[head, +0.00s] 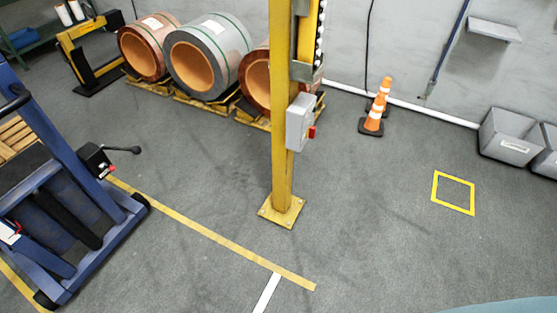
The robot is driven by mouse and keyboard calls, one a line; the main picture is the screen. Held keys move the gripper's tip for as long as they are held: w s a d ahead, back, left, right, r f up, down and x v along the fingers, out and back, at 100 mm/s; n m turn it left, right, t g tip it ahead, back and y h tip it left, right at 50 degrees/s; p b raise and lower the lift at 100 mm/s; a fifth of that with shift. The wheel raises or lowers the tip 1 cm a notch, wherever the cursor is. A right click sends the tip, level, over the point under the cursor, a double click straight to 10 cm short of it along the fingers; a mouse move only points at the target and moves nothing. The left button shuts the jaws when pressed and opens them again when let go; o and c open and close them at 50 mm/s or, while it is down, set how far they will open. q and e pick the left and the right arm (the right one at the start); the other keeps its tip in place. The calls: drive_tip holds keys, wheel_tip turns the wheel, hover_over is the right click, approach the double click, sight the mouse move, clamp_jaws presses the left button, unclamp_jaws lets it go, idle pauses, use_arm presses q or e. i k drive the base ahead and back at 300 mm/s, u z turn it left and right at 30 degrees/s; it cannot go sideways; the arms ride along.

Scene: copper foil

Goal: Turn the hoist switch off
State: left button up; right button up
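The hoist switch is a grey box (299,122) fixed to the side of a yellow post (283,150). A small red switch part (312,132) sticks out of its right side. It is too small to tell whether it is on or off. Neither of my grippers shows in the head view.
A blue wheeled lift (75,205) stands at the left. Copper foil rolls (206,56) lie on yellow pallets behind the post. The floor around and in front of the post is clear.

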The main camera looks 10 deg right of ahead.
sight(311, 133)
drive_tip(key=z, duration=0.85)
drive_tip(key=i, duration=1.05)
drive_tip(key=u, duration=0.2)
